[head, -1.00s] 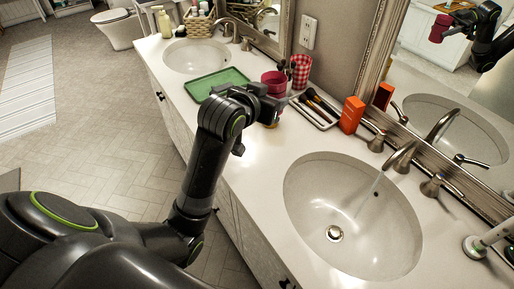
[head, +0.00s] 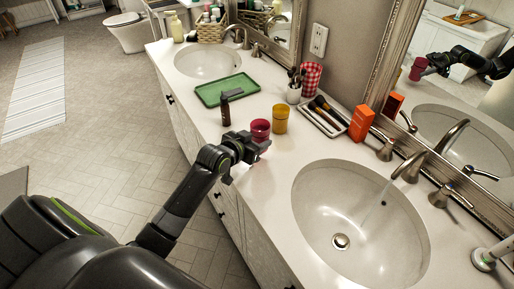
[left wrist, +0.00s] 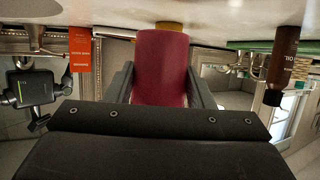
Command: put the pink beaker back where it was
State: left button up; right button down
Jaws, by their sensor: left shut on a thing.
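The pink beaker (head: 260,127) is a dark pink cup in the head view, over the counter between a brown bottle and a yellow beaker. My left gripper (head: 262,144) is shut on it from the near side. In the left wrist view the pink beaker (left wrist: 160,68) stands between the two fingers, with the counter along the picture's top. I cannot tell whether its base touches the counter. My right gripper is not in view.
The yellow beaker (head: 280,119) is close behind to the right. The brown bottle (head: 226,112) is to the left, by the green tray (head: 205,98). A brush tray (head: 337,127), an orange box (head: 361,123) and the near sink (head: 315,205) are to the right.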

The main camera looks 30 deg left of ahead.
pick_arm(q)
jog(key=shift+f, duration=1.7)
jog(key=shift+f, duration=0.1)
jog(key=o, duration=1)
jog(key=shift+c, duration=0.2)
jog(key=v, duration=1.2)
jog(key=shift+b, duration=0.35)
